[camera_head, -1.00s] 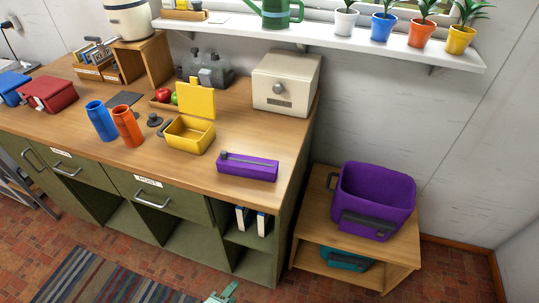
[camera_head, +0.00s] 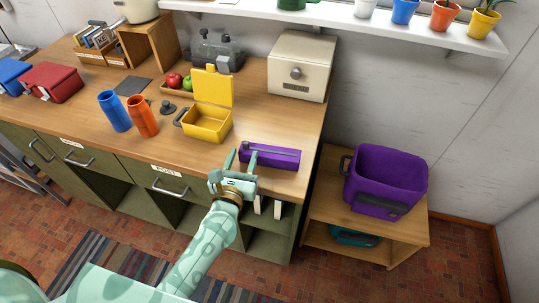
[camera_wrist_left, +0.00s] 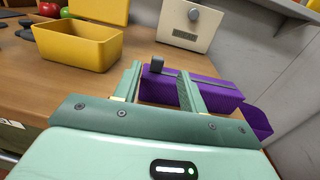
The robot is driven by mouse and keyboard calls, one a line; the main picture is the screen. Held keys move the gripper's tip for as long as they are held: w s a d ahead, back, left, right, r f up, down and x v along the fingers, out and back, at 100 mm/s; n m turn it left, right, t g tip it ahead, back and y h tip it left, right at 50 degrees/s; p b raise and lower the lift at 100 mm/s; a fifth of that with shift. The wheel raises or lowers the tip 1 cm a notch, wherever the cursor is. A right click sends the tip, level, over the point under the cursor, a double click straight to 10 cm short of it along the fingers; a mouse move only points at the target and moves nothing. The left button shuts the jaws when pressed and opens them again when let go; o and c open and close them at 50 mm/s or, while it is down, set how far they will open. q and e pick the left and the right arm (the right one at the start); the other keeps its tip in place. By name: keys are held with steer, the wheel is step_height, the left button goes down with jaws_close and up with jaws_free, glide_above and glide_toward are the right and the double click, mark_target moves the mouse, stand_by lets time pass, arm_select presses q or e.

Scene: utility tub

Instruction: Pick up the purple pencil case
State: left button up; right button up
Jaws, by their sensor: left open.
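The purple pencil case (camera_head: 276,158) lies on the wooden counter near its front right edge, with a dark zip along its top. In the left wrist view the pencil case (camera_wrist_left: 221,94) shows beyond and between the fingers. My left gripper (camera_head: 241,160) is open, in front of the left end of the case at the counter edge. Its two fingers (camera_wrist_left: 160,88) are spread, and nothing is held between them. One finger hides part of the case; I cannot tell whether they touch. My right gripper is not in view.
A yellow open lunch box (camera_head: 207,125) stands left of the case, with blue (camera_head: 115,112) and orange (camera_head: 142,116) cups farther left. A cream box (camera_head: 300,66) stands behind. A purple tub (camera_head: 386,183) sits on a lower side table at right.

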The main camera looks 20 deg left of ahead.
mark_target(245, 146)
arm_select(q)
steer(key=w, duration=0.4)
steer(key=shift+w+a+f, duration=0.1)
steer(key=shift+w+a, duration=0.25)
steer(key=shift+w, duration=0.35)
jaws_close()
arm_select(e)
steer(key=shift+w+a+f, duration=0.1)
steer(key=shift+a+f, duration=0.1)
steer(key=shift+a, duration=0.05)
